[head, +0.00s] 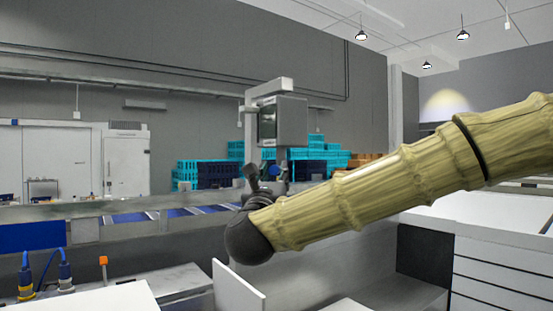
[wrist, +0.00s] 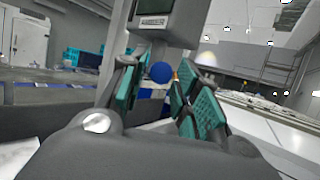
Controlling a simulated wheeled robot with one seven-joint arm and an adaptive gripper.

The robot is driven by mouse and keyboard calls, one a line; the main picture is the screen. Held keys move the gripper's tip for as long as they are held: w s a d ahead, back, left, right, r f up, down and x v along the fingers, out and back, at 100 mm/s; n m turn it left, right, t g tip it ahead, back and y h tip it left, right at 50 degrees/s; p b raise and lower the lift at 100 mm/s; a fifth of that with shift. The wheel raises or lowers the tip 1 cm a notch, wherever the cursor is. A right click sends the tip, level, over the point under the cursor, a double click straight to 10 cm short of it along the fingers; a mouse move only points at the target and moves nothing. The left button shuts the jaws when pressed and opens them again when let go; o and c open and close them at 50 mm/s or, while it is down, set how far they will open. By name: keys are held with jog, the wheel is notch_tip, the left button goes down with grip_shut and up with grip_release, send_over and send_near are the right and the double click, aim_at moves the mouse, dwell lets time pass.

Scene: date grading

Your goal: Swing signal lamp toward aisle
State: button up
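A round blue ball (wrist: 161,72), perhaps the signal lamp or its knob, shows between my fingers in the wrist view. A small blue patch (head: 274,170) shows at the same place in the head view. My gripper (head: 269,178) is at the end of my arm, in front of a grey post with a boxy monitor (head: 283,121). I cannot tell how far beyond the fingertips the ball is. Nothing is clearly labelled as a lamp.
A conveyor with blue sections (head: 128,217) runs along the left. Teal and navy crates (head: 205,174) are stacked behind the post. A white counter (head: 480,215) is at the right. A white panel (head: 237,288) stands below my gripper. Blue-capped connectors (head: 65,272) are at lower left.

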aim_at(278, 163)
jog(key=p+x, duration=0.2)
jog(key=x, duration=0.3)
jog(key=shift+r, duration=0.2)
jog(key=shift+p+x, duration=0.4)
jog(key=shift+x, duration=0.4)
jog(key=shift+f, duration=0.15)
jog(key=shift+w, duration=0.1)
grip_shut()
